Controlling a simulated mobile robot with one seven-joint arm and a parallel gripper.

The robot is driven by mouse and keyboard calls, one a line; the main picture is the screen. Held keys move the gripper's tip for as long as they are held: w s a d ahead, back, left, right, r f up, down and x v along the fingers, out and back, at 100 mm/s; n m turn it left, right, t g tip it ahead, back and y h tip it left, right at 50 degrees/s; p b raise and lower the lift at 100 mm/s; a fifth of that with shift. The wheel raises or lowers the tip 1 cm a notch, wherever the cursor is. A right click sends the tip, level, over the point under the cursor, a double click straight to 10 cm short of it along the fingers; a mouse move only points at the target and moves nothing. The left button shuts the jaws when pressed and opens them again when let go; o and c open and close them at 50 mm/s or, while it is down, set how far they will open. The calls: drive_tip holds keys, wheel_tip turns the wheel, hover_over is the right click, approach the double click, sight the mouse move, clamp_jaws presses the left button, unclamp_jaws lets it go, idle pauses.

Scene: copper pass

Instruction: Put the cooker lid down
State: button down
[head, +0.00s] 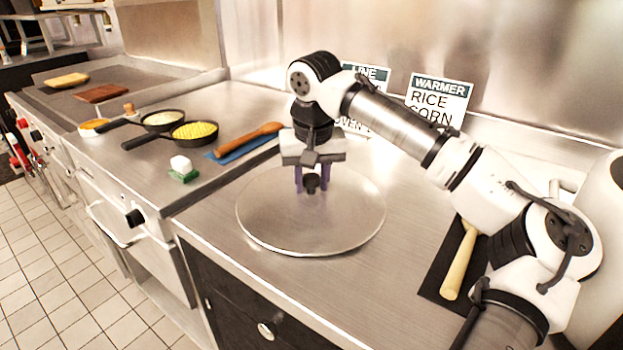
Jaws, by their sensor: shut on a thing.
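The cooker lid (270,225) is a wide, round, shiny metal disc with a dark knob at its middle. It shows in the head view over the steel counter, below my gripper. My gripper (312,184) points straight down and is shut on the lid's dark knob. The lid looks level and at or very near the counter surface; I cannot tell whether it touches.
A blue cloth with a wooden utensil (250,140) lies left of the lid. Two small black pans (194,131) and a white and green block (182,168) are farther left. A dark mat with a wooden-handled tool (459,262) is at right. Signs (438,102) stand behind.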

sight(313, 200)
drive_tip(key=c, duration=1)
unclamp_jaws()
wheel_tip(313, 200, up, 12)
drive_tip(key=s, duration=0.1)
drive_tip(key=shift+s+d, duration=0.15)
drive_tip(key=shift+s, duration=0.25)
